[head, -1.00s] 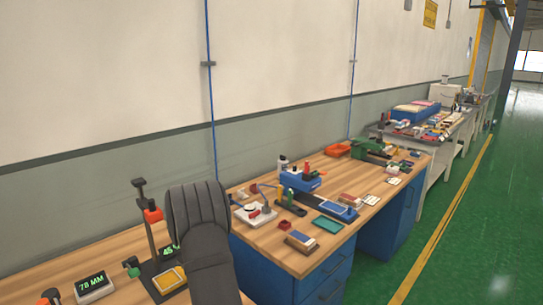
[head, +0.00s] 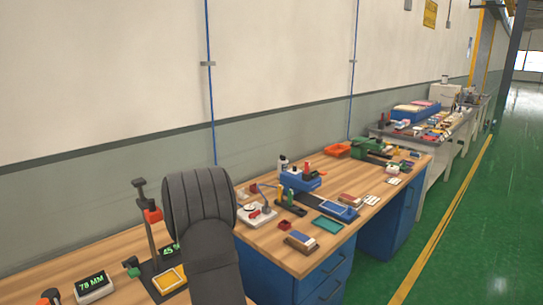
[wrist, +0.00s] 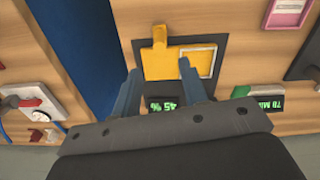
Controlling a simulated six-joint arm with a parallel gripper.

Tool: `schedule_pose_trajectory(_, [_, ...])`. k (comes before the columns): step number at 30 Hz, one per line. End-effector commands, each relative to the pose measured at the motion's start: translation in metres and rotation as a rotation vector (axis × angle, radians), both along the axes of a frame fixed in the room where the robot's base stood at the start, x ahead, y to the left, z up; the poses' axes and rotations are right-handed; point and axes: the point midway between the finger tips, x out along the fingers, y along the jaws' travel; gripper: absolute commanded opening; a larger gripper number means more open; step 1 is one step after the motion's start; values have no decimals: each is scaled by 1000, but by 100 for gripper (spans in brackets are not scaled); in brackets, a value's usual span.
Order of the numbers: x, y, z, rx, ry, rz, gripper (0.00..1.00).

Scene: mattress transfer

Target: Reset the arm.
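My gripper (wrist: 160,88) shows in the wrist view with its two blue-grey fingers spread apart and nothing seen between them. It points down over a dark test stand with a yellow arm-like part (wrist: 160,38) and a yellow pad in a pale frame (wrist: 198,62). In the head view the fingers are hidden. My dark ribbed arm stands in the foreground there, right of the test stand's post (head: 149,215) and its yellow pad (head: 170,279). The height of the fingertips above the stand cannot be told.
A display reading 78 MM (head: 93,288) sits left of the stand. To the right, a wooden bench (head: 300,264) with blue drawers carries a white-based device (head: 256,215), a teal tray (head: 328,224) and small blocks. The wall runs behind the benches.

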Motion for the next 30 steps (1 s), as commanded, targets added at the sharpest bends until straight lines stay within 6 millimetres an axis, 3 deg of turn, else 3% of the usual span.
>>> schedule_pose_trajectory(8, [0, 0, 58, 2, -3, 0, 40])
schedule_pose_trajectory(30, [-1, -1, -95, -2, 4, 0, 40])
